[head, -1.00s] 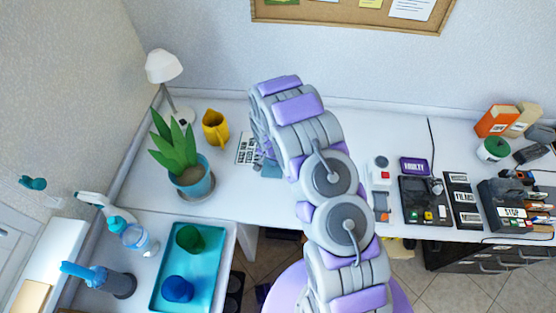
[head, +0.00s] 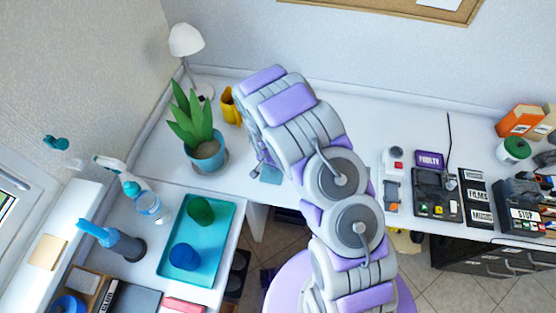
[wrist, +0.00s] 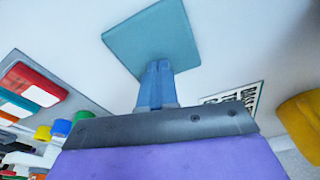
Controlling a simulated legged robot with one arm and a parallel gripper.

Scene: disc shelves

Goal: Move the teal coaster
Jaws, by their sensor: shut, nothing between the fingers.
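The teal coaster (head: 270,174) is a flat square on the white desk, just right of the plant pot and partly hidden by my arm. In the wrist view the coaster (wrist: 150,35) lies flat beyond my fingertips. My gripper (head: 257,172) is low over the desk at the coaster's left side. In the wrist view the blue fingers of my gripper (wrist: 158,66) are shut together and empty, overlapping the coaster's near edge. I cannot tell whether they touch it.
A potted plant (head: 205,150) stands left of my gripper, with a yellow jug (head: 230,107) behind it. A printed card (wrist: 240,97) lies near the coaster. A teal tray (head: 222,212) with cups is at front left. Devices, including a black panel (head: 436,195), stand right.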

